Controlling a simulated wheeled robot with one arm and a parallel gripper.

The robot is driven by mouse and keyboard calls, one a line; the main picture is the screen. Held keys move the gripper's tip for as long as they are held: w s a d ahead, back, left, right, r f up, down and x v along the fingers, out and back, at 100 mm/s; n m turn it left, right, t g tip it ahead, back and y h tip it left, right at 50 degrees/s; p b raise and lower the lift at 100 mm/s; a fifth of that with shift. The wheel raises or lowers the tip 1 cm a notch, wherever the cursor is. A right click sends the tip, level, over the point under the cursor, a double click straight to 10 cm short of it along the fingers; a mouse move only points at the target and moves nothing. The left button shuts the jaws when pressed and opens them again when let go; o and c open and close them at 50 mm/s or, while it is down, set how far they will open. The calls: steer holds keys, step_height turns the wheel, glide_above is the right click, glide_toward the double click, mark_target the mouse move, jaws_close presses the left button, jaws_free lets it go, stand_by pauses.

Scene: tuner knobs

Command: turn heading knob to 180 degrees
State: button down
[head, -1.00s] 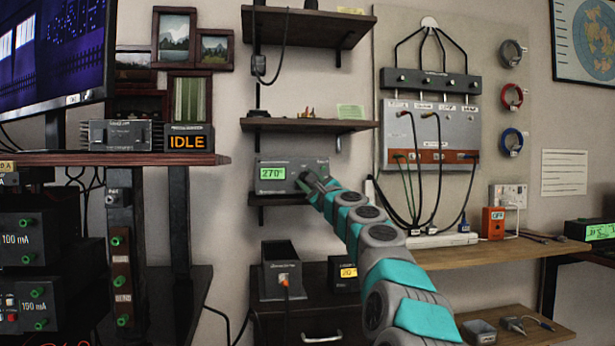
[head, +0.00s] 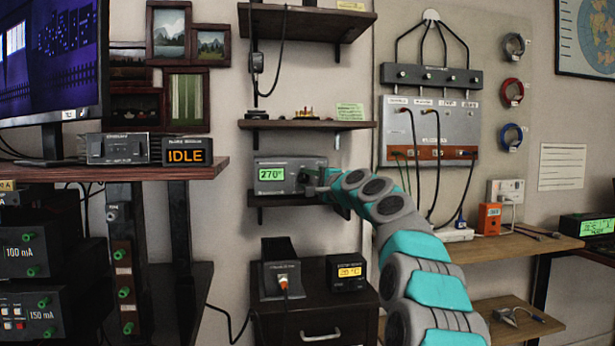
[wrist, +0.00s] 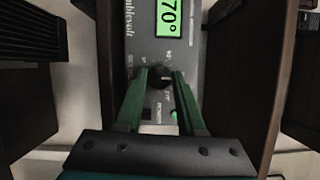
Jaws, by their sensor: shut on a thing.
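The heading unit (head: 290,164) is a grey box on a wall shelf, and its green display (head: 271,174) reads 270°. In the wrist view the display (wrist: 172,17) is partly cut off and shows "70°". The dark round heading knob (wrist: 159,77) sits below the display in that view. My gripper (wrist: 160,78) has its two green fingers on either side of the knob and is shut on it. In the head view my gripper (head: 318,182) is at the right part of the unit's face, and it hides the knob there.
The shelf (head: 270,198) holds the unit, with another shelf (head: 305,125) above it. A dark cabinet (head: 315,300) stands below with two small devices on it. A panel with cables (head: 432,130) hangs on the wall to the right.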

steer(key=shift+a+n, duration=0.1)
steer(key=shift+n, duration=0.2)
stand_by(0.4)
steer(key=c, duration=0.5)
jaws_free()
steer(key=shift+b+v, duration=1.1)
steer(key=shift+v, duration=2.8)
